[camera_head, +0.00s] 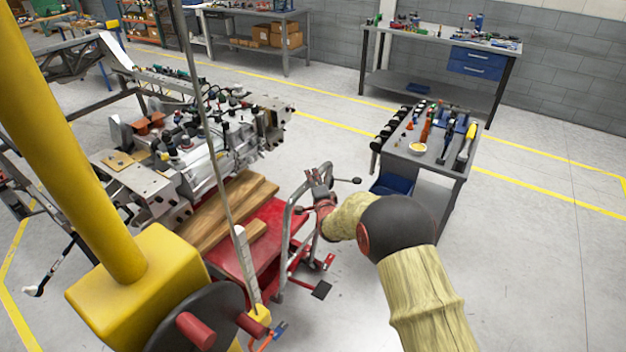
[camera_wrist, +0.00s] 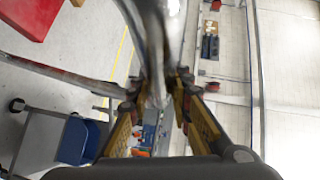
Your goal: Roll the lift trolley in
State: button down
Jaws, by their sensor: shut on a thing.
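The red lift trolley (camera_head: 268,236) stands on the floor with wooden planks (camera_head: 215,217) lying on top. Its front end reaches below the chassis assembly (camera_head: 200,150); how far under is hidden. My gripper (camera_head: 320,188) is shut on the grey tubular push handle (camera_head: 288,218) at the trolley's near right side. In the wrist view, the fingers (camera_wrist: 158,97) close around the handle tube (camera_wrist: 152,30), which runs between them. A red part of the trolley (camera_wrist: 30,14) shows at the upper left there.
A tool cart (camera_head: 425,155) with a blue bin (camera_head: 391,185) stands to the right of the handle. A yellow post and base (camera_head: 140,270) fill the near left. Workbenches (camera_head: 440,45) line the back wall. The floor at the lower right is clear.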

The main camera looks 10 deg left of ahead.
jog(key=shift+f, duration=0.1)
dwell(0.3)
jog(key=a+b, duration=0.1)
jog(key=w+a, duration=0.1)
jog(key=a, duration=0.1)
jog(key=shift+w+a+f+b, duration=0.15)
jog(key=shift+a+b, duration=0.05)
jog(key=shift+b, duration=0.15)
jog(key=c, duration=2)
grip_release()
jog(key=shift+d, duration=0.1)
jog(key=shift+o, duration=0.5)
jog(key=shift+s+d+r, duration=0.15)
jog(key=shift+s+r, duration=0.15)
jog(key=shift+o, duration=1.4)
jog(key=shift+w, duration=0.1)
jog(key=shift+f, duration=0.1)
jog(key=v, duration=1.2)
